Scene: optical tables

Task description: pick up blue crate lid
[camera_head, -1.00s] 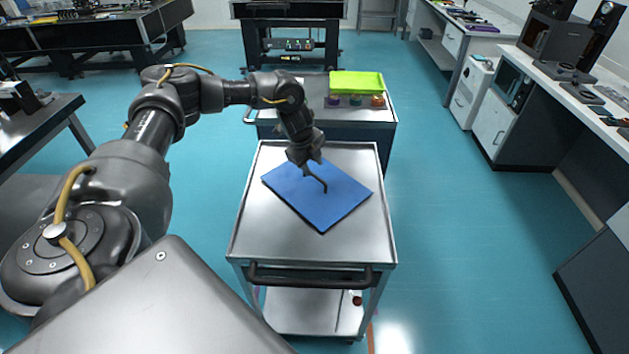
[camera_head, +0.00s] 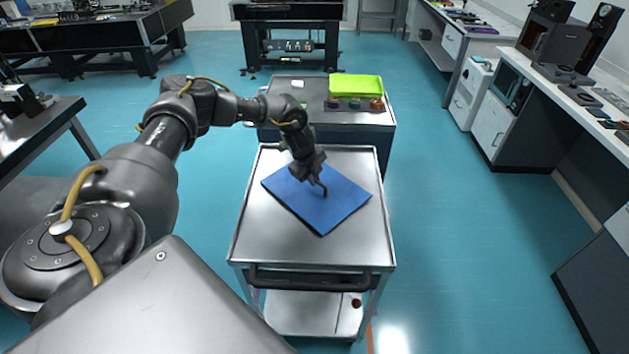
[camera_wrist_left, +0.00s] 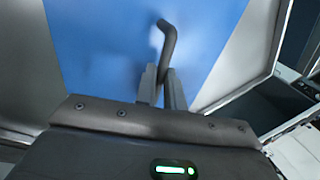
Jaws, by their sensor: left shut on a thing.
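The blue crate lid (camera_head: 324,212) is a flat blue rectangle lying at an angle on the metal cart's top. A dark bent handle (camera_head: 323,188) stands up near its middle. My left gripper (camera_head: 316,180) reaches down over the lid from the upper left. In the left wrist view the fingers (camera_wrist_left: 162,88) are close together on the lower part of the handle (camera_wrist_left: 168,42), with the blue lid (camera_wrist_left: 100,45) behind. The gripper is shut on the handle. The lid appears to rest on the cart; any small gap is hard to tell. My right gripper is not in view.
The steel cart (camera_head: 262,235) has a raised rim and a dark push bar (camera_head: 315,282) in front. Behind it stands another cart with a green tray (camera_head: 357,87) and several small coloured items. Floor is open to the right; a counter (camera_head: 560,95) lies farther right.

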